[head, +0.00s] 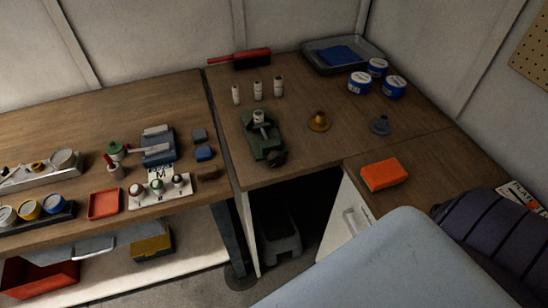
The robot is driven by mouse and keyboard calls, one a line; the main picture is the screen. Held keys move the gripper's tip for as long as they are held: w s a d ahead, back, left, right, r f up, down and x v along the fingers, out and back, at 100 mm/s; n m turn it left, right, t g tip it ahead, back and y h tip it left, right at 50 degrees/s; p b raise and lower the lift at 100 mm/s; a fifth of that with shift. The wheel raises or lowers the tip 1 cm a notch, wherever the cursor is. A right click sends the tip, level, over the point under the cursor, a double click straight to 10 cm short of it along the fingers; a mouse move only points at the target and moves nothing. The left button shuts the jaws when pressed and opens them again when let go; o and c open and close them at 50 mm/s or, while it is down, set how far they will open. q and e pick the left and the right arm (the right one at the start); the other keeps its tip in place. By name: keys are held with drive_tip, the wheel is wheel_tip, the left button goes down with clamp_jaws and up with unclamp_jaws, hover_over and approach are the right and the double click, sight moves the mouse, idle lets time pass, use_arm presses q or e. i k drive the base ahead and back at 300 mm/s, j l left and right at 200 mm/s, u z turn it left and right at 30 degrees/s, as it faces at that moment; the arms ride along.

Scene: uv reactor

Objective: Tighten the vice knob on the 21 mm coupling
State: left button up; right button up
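A green vice (265,144) stands near the front left edge of the corner bench. Its dark round knob (278,158) is at the front end, facing the bench edge. A small white cylindrical piece with a dark band, perhaps the coupling (258,117), stands upright at the vice's jaws. Its size marking is too small to read. I cannot tell whether the jaws touch it. Neither of my grippers is in view, and nothing touches the knob.
Several white cylinders (257,91) stand behind the vice. A red-handled brush (252,59), grey tray (318,63), blue-labelled tubs (393,87), brass funnel-like piece (319,122), grey one (380,125) and orange block (381,174) share the bench. The left bench (120,92) is crowded.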

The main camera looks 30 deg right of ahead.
sight(276, 159)
drive_tip(key=i+j+z, duration=0.6)
drive_tip(key=i, duration=0.2)
drive_tip(key=l, duration=0.1)
